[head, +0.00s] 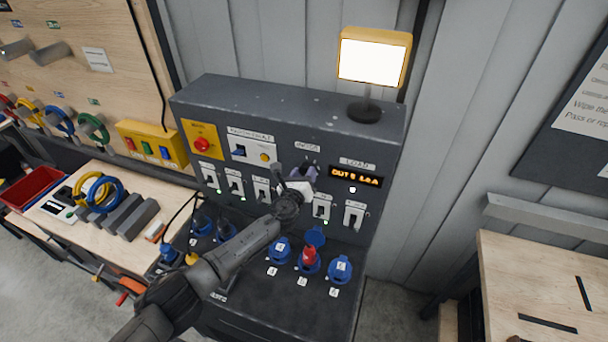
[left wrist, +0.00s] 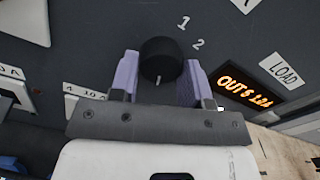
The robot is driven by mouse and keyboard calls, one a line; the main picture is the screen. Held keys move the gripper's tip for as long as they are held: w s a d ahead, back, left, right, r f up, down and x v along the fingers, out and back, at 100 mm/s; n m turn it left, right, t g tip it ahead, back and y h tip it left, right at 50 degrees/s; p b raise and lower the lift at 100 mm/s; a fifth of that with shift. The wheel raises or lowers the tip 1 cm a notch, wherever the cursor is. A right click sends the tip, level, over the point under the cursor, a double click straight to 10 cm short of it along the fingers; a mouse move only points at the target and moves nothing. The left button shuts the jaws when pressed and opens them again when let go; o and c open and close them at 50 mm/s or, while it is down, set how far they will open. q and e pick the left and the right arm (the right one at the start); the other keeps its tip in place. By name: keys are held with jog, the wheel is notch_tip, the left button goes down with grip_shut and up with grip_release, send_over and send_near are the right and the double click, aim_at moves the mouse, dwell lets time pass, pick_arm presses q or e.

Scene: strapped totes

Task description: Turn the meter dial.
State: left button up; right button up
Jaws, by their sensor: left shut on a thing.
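The meter dial (left wrist: 160,58) is a round black knob with a pale pointer mark on the dark panel (head: 285,120). In the left wrist view it sits between the two purple finger pads of my left gripper (left wrist: 160,72), which is shut on it. The pointer mark faces the bottom of that view, and the numbers 1 and 2 show on the panel above right of the dial. In the head view my left gripper (head: 308,170) reaches the panel's middle and mostly hides the dial. The amber load display (head: 356,177) reads "OUT 5" and a current that is hard to read. My right gripper is out of view.
Several switches, including one (head: 321,207), line the panel beside and below the gripper. A red emergency button (head: 202,144) is at upper left. Blue sockets (head: 340,268) and a red plug (head: 309,259) stand below. A lit lamp (head: 372,60) stands on top. Benches flank the panel.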

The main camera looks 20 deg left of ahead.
pick_arm(q)
jog(key=o, duration=0.9)
jog(key=shift+s, duration=0.1)
jog(key=shift+s, duration=0.25)
jog(key=shift+s+p, duration=0.4)
jog(key=shift+s, duration=6.15)
